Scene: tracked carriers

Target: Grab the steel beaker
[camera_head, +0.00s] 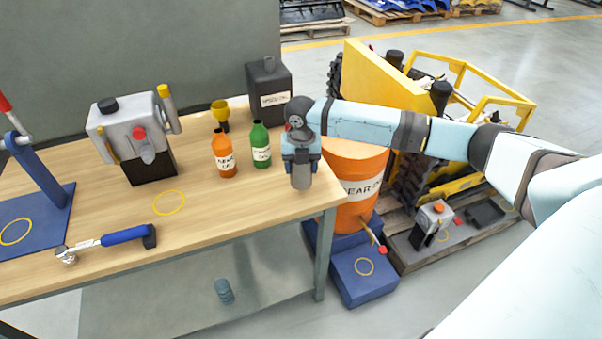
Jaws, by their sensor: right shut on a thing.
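The steel beaker (301,176) is a small grey metal cylinder at the right end of the wooden workbench. My right gripper (301,160) is above it, pointing down, and is shut on it. The gripper body hides the beaker's upper part. I cannot tell whether the beaker's base touches the bench top. My left gripper is not in view.
The bench (215,205) holds a green bottle (261,146), an orange bottle (223,155), a yellow funnel (220,114), a black canister (269,90), a grey machine (135,140) and a blue-handled tool (122,236). An orange drum (352,205) stands just right of the bench.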

